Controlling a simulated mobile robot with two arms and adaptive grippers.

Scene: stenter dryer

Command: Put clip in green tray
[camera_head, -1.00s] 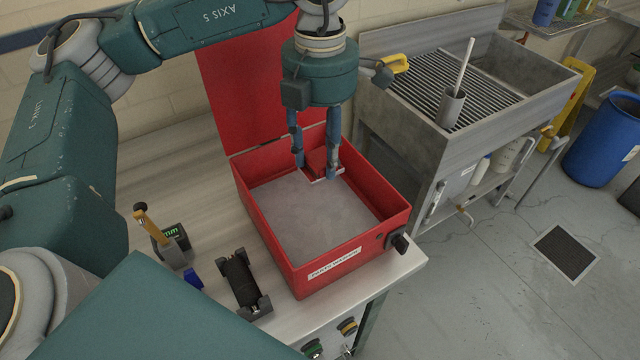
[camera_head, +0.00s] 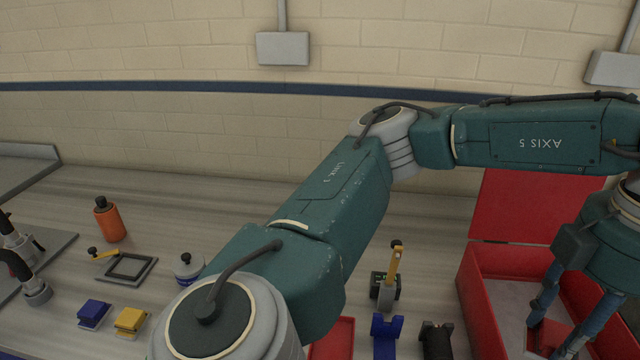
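My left gripper (camera_head: 572,322) reaches down into the open red box (camera_head: 481,312) at the right edge. A small red block, which looks like a clip (camera_head: 549,334), sits between its blue fingers and seems to touch both. Its lower end is cut off by the frame. A blue clip-like block (camera_head: 94,313) and a yellow one (camera_head: 131,320) lie on the bench at the lower left. No green tray is in view. My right gripper is not in view.
A red tray (camera_head: 344,338) shows at the bottom.

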